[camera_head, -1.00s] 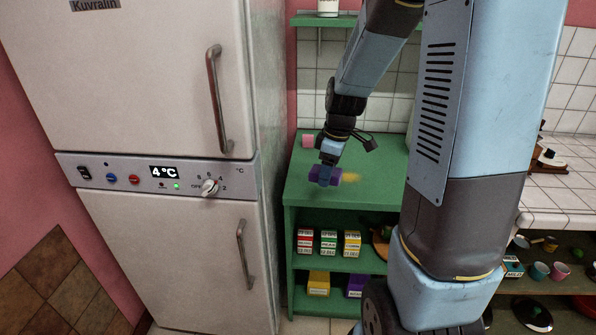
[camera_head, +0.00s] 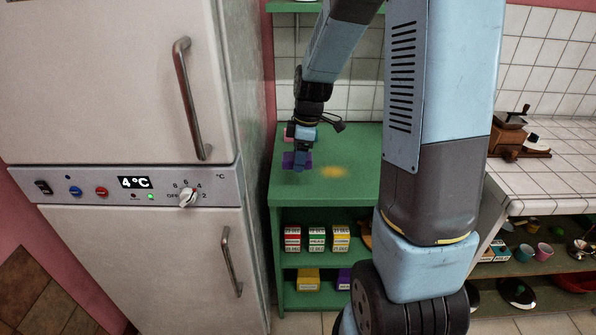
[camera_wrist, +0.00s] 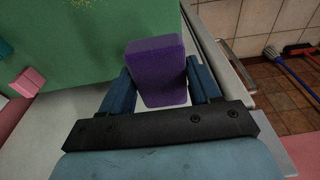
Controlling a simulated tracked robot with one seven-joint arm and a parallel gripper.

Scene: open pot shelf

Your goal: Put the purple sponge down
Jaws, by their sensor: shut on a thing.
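The purple sponge (camera_wrist: 157,72) sits between the two fingers of my gripper (camera_wrist: 160,84), which is shut on it. In the head view the purple sponge (camera_head: 288,161) shows partly behind the blue fingers of my gripper (camera_head: 299,163), over the left part of the green shelf top (camera_head: 356,195). I cannot tell whether the sponge touches the top.
A pink block (camera_head: 289,132) is on the green top behind my gripper; it also shows in the wrist view (camera_wrist: 28,82). A yellow patch (camera_head: 335,172) marks the top. The fridge (camera_head: 110,120) stands close on the left. Labelled boxes (camera_head: 316,239) fill the shelf below.

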